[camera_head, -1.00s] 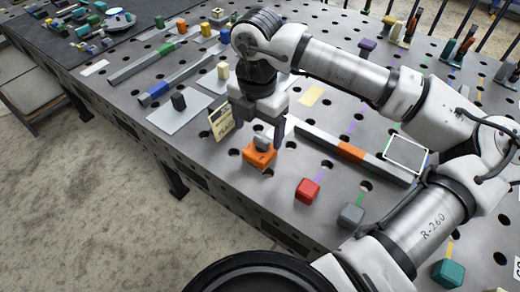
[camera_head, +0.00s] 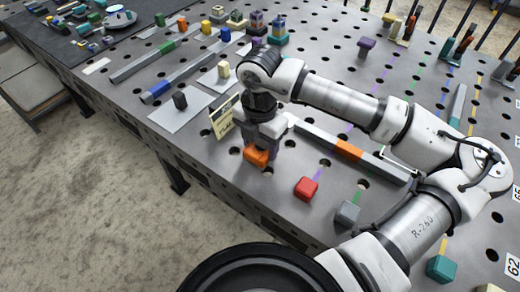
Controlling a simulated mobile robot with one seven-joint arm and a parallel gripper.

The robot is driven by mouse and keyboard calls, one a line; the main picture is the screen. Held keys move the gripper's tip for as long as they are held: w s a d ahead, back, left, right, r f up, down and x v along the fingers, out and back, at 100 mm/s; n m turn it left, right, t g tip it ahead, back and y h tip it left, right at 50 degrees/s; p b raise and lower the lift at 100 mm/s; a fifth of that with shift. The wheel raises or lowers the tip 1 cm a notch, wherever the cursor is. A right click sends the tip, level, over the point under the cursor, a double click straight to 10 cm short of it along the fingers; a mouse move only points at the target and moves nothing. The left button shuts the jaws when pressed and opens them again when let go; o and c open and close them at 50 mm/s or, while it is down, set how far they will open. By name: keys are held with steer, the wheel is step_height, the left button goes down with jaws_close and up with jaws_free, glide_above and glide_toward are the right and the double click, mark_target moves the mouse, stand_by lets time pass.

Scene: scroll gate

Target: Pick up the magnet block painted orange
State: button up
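The orange magnet block (camera_head: 256,157) sits on the metal table, near its front edge. My gripper (camera_head: 262,148) is lowered right over it, with its fingers reaching down around the block's upper part. The fingers hide the block's grey top. I cannot tell whether the fingers press on the block or still stand apart from it.
A red block (camera_head: 306,188) and a grey block (camera_head: 347,213) stand to the right. A grey bar with an orange band (camera_head: 348,150) lies behind them. A small yellow sign (camera_head: 222,118) stands close left of my gripper. The perforated table (camera_head: 190,148) is bare at front left.

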steer(key=c, duration=0.9)
steer(key=shift+c, duration=0.4)
steer(key=shift+r, duration=0.2)
